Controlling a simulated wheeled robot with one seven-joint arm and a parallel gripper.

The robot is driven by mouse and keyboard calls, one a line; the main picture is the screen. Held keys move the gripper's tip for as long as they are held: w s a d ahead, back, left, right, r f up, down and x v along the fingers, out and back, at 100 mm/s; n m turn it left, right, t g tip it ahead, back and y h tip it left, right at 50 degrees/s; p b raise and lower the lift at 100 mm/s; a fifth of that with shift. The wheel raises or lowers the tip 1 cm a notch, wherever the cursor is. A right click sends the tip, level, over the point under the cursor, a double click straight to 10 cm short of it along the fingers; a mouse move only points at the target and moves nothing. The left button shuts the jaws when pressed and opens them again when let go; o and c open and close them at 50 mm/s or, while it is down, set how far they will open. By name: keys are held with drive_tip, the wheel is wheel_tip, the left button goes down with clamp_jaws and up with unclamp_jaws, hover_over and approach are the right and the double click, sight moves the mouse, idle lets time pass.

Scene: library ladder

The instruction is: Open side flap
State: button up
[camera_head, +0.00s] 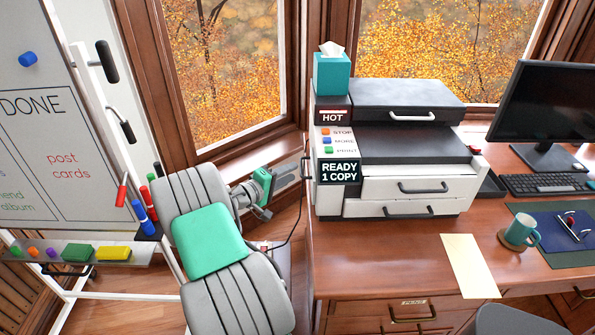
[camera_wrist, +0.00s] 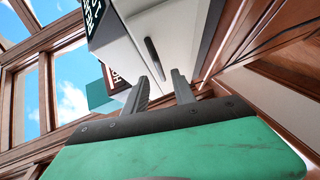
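The white printer (camera_head: 420,188) stands on the wooden desk, its left side turned almost out of sight in the head view. In the wrist view a white side panel, the side flap (camera_wrist: 183,28), bears a dark bar handle (camera_wrist: 153,60). The flap looks flush with the printer, as if closed. My gripper (camera_wrist: 160,78) has its two grey fingers spread apart, with nothing seen between them. The fingertips point toward the panel, near the handle's lower end; the gap in depth is unclear. In the head view my green hand (camera_head: 262,183) is left of the printer, its fingers hard to make out.
A teal tissue box (camera_head: 332,72) stands on the printer's left top. A dark cord (camera_head: 300,210) hangs beside the desk near my arm. The window frame (camera_head: 180,80) is behind, and a whiteboard (camera_head: 60,160) with a marker tray is at left.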

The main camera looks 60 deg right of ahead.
drive_tip(key=x, duration=0.4)
drive_tip(key=shift+d, duration=0.1)
drive_tip(key=shift+c, duration=0.5)
clamp_jaws()
idle(0.8)
